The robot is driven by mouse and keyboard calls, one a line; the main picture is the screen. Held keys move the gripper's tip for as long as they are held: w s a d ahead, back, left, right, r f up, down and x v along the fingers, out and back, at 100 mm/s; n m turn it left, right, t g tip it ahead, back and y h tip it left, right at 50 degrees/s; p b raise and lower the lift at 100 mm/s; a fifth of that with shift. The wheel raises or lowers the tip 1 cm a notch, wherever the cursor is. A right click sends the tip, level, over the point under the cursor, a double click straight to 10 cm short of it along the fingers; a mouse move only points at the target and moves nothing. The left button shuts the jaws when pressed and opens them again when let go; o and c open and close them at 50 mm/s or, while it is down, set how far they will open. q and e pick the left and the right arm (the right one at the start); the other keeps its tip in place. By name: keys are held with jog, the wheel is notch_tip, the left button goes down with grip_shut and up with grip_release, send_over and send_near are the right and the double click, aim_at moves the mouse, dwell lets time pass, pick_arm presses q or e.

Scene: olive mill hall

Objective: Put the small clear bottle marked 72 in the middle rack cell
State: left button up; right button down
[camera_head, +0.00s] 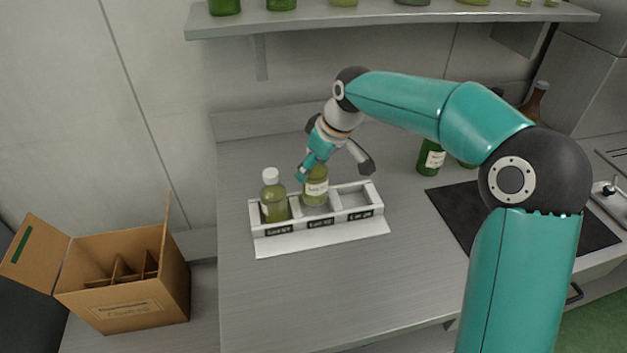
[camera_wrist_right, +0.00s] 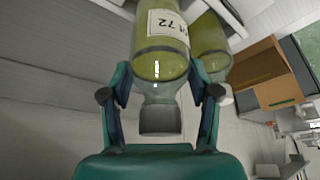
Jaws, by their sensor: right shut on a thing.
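The small clear bottle marked 72 (camera_head: 316,188) holds yellow-green liquid and has a pale label. The label reads 72 in the right wrist view (camera_wrist_right: 165,28). My right gripper (camera_head: 311,168) is shut on it near its neck, with the dark cap (camera_wrist_right: 160,120) between the fingers. The bottle is upright at the middle cell of the white rack (camera_head: 320,240); I cannot tell whether its base touches the cell floor. A similar bottle with a white cap (camera_head: 273,197) stands in the left cell. The right cell (camera_head: 354,197) is empty. My left gripper is not in view.
An open cardboard box (camera_head: 125,307) with dividers stands at left. Dark green bottles (camera_head: 431,158) and a brown bottle (camera_head: 534,101) stand at right, near a black mat (camera_head: 455,209). A shelf (camera_head: 390,18) with bottles hangs above. The counter before the rack is clear.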

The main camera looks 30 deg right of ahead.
aim_at(313, 180)
jog(key=shift+f, duration=2.05)
jog(key=shift+c, duration=1.3)
grip_release()
jog(key=shift+f, duration=0.1)
jog(key=v, duration=1.1)
jog(key=shift+s+r, duration=0.2)
jog(key=shift+r, duration=0.35)
